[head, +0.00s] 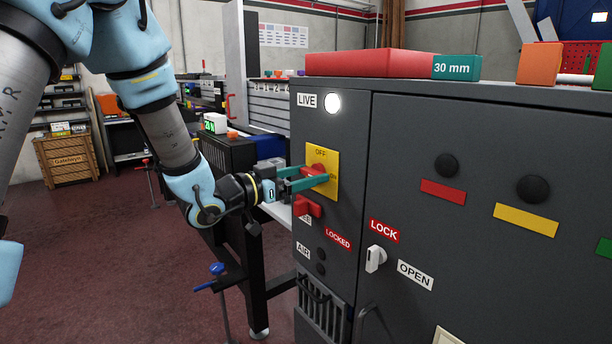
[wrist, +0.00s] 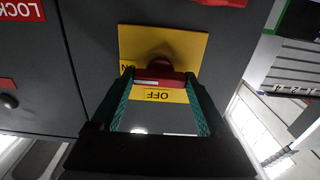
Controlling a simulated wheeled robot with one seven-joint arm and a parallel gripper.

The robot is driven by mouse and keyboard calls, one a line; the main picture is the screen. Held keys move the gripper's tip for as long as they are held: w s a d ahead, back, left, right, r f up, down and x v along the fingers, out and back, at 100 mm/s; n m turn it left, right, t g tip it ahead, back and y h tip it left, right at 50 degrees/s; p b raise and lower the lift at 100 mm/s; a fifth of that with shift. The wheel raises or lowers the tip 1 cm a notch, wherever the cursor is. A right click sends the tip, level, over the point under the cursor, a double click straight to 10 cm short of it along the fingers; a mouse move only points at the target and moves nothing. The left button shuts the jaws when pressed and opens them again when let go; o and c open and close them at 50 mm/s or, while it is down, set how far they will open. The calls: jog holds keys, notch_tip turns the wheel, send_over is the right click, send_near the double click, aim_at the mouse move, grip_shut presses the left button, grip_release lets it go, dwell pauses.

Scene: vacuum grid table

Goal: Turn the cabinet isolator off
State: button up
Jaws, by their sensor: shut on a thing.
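The isolator is a red rotary handle (head: 314,170) on a yellow plate (head: 331,160) on the grey cabinet's front. The plate reads OFF at its top. In the wrist view, which is upside down, the red handle (wrist: 160,79) lies crosswise between the fingers, and its pale mark is at the end near a partly hidden label ending in N. My gripper (head: 308,181) has its green fingers shut on the handle's two ends; the fingers (wrist: 158,100) also show in the wrist view. The lamp (head: 333,103) beside the LIVE label is lit white.
A second red handle (head: 307,206) sits just below the plate, close under my gripper. A white lock knob (head: 375,259) and black round knobs (head: 446,165) are to the right. A red block (head: 370,63) lies on the cabinet (head: 480,115). A workbench stands behind my arm.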

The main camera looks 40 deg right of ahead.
dwell(0.3)
jog(key=n+p, duration=0.2)
jog(key=n, duration=0.3)
jog(key=shift+w+r+p, duration=0.1)
jog(key=shift+p, duration=0.25)
jog(key=n+p, duration=0.3)
jog(key=n, duration=0.1)
jog(key=shift+n, duration=0.3)
jog(key=n+p, duration=0.3)
jog(key=n, duration=0.2)
jog(key=shift+p, duration=0.35)
jog(key=shift+n+p, duration=0.9)
jog(key=shift+n, duration=0.7)
jog(key=o, duration=1.2)
jog(key=shift+o, duration=0.2)
